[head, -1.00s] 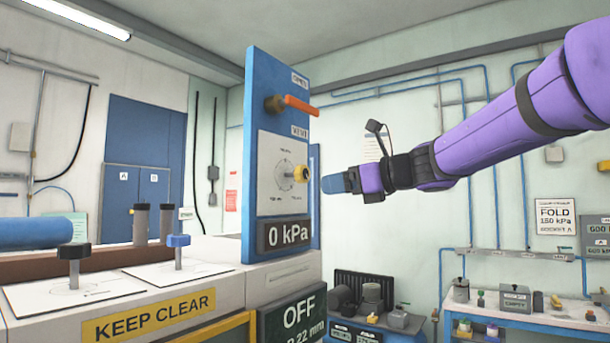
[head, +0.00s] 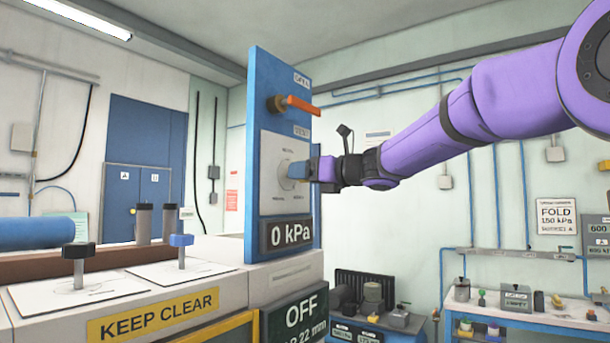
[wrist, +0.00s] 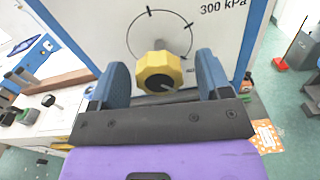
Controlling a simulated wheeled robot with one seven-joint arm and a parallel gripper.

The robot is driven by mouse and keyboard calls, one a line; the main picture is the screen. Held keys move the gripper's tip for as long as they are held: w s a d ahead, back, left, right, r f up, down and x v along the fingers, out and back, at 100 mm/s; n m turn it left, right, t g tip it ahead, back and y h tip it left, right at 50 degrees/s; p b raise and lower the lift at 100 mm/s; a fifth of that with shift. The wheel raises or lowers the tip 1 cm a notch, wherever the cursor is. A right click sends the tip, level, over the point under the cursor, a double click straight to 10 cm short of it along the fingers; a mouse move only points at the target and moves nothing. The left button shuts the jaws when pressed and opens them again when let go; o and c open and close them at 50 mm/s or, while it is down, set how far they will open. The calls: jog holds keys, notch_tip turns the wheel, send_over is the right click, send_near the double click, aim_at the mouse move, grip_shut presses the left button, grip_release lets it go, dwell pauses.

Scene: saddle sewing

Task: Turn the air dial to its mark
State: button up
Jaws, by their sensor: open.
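The air dial is a yellow faceted knob (wrist: 160,71) on a white plate with a circular scale and tick marks. A "300 kPa" label (wrist: 223,7) sits at the plate's upper right in the wrist view. My gripper (wrist: 160,80) is open, one blue finger on each side of the knob, with a visible gap on both sides. In the head view my gripper (head: 300,171) is up against the white dial plate (head: 284,148) and hides the knob. The display (head: 290,234) below it reads 0 kPa.
An orange lever (head: 301,104) sticks out of the blue panel (head: 277,62) above the dial. A bench with a black knob (head: 78,251) and a blue knob (head: 181,241) stands left. An OFF sign (head: 302,305) is below.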

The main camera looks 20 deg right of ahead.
jog(key=shift+w+a, duration=0.2)
jog(key=shift+w, duration=0.05)
jog(key=c, duration=0.9)
